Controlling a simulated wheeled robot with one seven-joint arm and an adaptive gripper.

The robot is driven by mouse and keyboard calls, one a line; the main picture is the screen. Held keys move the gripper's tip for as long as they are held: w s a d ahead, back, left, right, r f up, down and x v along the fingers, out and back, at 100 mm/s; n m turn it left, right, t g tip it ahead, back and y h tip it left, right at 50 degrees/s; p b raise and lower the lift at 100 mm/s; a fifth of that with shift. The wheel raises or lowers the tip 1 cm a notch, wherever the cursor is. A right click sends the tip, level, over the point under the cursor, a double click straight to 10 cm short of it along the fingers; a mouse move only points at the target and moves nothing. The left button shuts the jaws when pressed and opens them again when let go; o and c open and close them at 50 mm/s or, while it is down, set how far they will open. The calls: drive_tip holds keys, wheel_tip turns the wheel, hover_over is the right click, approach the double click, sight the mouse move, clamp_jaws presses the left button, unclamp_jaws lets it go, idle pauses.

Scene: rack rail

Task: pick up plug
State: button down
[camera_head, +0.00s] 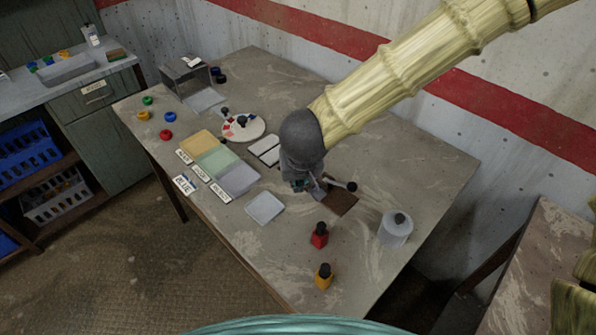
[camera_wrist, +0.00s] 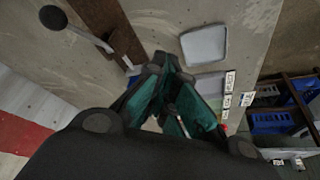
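My gripper (camera_head: 314,187) is low over the middle of the table, beside a brown board (camera_head: 342,201). In the wrist view its teal fingers (camera_wrist: 163,68) come close together at the tips; whether they are shut or hold anything is unclear. A small pale piece shows between the fingers. No object is clearly recognisable as the plug. A red piece with a black top (camera_head: 319,236) and a yellow piece with a black top (camera_head: 324,277) stand upright to the front, apart from my gripper. A black ball-ended rod (camera_wrist: 80,30) lies across the brown board (camera_wrist: 118,38).
A grey lidded cylinder (camera_head: 395,229) stands at the right. A pale tray (camera_head: 265,208) and coloured mats (camera_head: 215,160) with labels lie to the left. A round palette (camera_head: 243,127), a clear box (camera_head: 190,78) and several coloured rings (camera_head: 166,134) are farther back. The table's front right is mostly clear.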

drive_tip(key=shift+s, duration=0.15)
drive_tip(key=shift+c, duration=2.2)
unclamp_jaws()
drive_tip(key=shift+r, duration=0.1)
